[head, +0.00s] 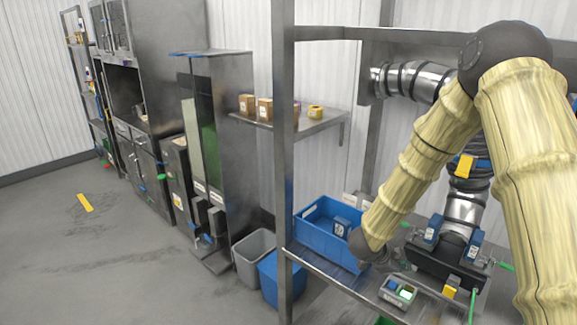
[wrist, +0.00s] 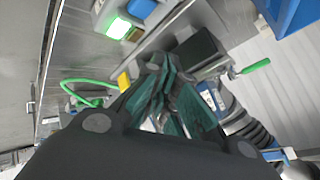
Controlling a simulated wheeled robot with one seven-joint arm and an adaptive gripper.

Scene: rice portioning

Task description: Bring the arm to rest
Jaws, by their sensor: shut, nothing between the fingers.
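My arm wears a pale yellow ribbed sleeve (head: 425,155) and reaches down from the upper right of the head view to the bench. My gripper (wrist: 160,68) shows in the wrist view with its dark green fingers together and nothing held between them. In the head view the gripper is not clearly made out; the dark arm joint at the sleeve's lower end is beside a blue crate.
The blue crate (head: 308,226) stands on the metal bench, close left of the sleeve's end. A small device with a lit green display (head: 406,292) is at the bench front. Dark machinery with hoses (head: 447,262) stands right. A grey bin (head: 250,272) is on the floor.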

